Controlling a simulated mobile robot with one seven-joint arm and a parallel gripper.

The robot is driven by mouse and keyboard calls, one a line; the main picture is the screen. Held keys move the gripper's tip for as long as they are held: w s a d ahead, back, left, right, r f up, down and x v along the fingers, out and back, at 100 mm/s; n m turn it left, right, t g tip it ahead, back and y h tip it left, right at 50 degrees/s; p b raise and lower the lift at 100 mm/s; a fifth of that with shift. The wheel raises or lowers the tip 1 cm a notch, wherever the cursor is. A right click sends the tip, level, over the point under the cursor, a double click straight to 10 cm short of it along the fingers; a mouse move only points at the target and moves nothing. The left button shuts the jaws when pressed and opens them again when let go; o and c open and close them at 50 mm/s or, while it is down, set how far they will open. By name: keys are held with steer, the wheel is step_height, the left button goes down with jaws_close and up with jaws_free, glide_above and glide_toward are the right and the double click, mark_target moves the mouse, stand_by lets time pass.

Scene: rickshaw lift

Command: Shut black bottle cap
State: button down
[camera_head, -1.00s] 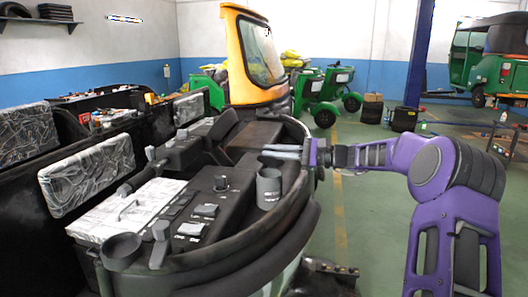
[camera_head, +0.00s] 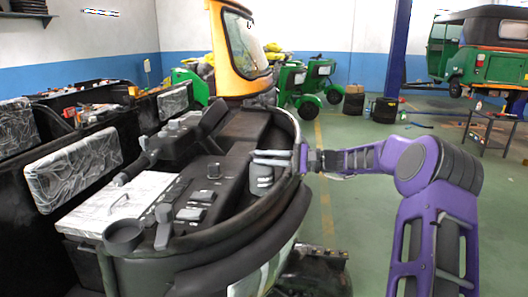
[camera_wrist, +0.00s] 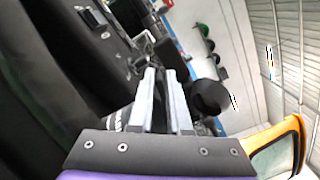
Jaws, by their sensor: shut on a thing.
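My gripper (camera_head: 272,157) is over the right side of the black vehicle dashboard, inside its curved rim. Its two pale fingers (camera_wrist: 165,102) lie close together. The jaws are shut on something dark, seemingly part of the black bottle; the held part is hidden. In the head view, a grey shape (camera_head: 262,178) shows just below the fingers, and I cannot tell whether it is the bottle. In the wrist view, a dark rounded piece (camera_wrist: 208,97) lies right of the fingers, and white marks like lettering show at their left. The cap cannot be clearly told apart.
A short dark knob (camera_head: 213,170) and grey switches (camera_head: 190,214) stand on the dashboard (camera_head: 228,185). A round black cup (camera_head: 124,235) is at its front left. The thick black rim (camera_head: 280,205) curves close below my arm.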

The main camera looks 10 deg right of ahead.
steer(key=shift+s+f, duration=0.15)
steer(key=shift+f, duration=0.65)
steer(key=c, duration=1)
jaws_free()
steer(key=shift+o, duration=0.2)
steer(key=shift+d, duration=0.1)
steer(key=p+v, duration=0.1)
steer(key=v, duration=1.6)
steer(key=shift+d, duration=0.15)
